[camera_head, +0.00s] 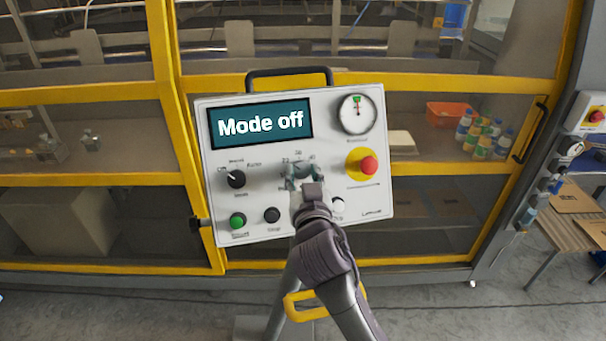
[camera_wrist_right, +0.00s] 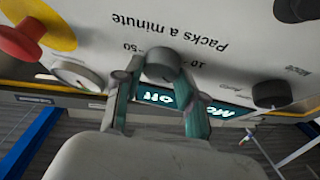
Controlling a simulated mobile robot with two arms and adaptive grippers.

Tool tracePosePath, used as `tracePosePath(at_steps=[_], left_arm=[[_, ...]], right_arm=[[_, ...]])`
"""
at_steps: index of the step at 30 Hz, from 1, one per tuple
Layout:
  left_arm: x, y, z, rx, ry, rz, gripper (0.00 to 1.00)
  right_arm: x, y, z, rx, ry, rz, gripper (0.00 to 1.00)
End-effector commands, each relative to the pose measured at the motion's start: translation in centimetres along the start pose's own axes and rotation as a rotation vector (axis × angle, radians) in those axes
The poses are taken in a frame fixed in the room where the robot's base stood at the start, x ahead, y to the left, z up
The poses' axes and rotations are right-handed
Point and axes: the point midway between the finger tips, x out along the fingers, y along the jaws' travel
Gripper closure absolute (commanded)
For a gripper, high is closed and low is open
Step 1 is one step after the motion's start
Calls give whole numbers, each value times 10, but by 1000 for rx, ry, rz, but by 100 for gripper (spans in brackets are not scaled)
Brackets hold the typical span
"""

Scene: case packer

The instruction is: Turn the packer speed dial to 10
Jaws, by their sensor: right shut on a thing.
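The control panel (camera_head: 205,155) is a tilted white box with a display (camera_head: 262,124) reading "Mode off". My right gripper (camera_head: 303,174) reaches the panel's lower middle and covers most of the dial in the head view. In the wrist view its two fingers (camera_wrist_right: 160,88) are shut on the dial, one on each side. The dial's pointer and exact setting cannot be read. My left gripper is not in view.
A black mode knob (camera_head: 235,179) sits left of the dial. A red emergency button (camera_head: 368,165) on yellow is to the right, below a round gauge (camera_head: 357,114). A green button (camera_head: 237,221) and a black button (camera_head: 271,215) are lower left. Yellow-framed glass doors (camera_head: 470,83) stand behind.

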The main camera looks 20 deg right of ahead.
Motion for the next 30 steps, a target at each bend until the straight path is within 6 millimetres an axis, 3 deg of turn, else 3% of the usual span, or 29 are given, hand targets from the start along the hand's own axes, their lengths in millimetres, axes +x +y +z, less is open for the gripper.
tracePosePath(at_steps=[11, 30], left_arm=[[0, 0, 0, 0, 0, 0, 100], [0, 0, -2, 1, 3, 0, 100]], right_arm=[[0, 2, 1, -86, 4, -48, 95], [1, 6, -1, -553, 30, -319, 95]])
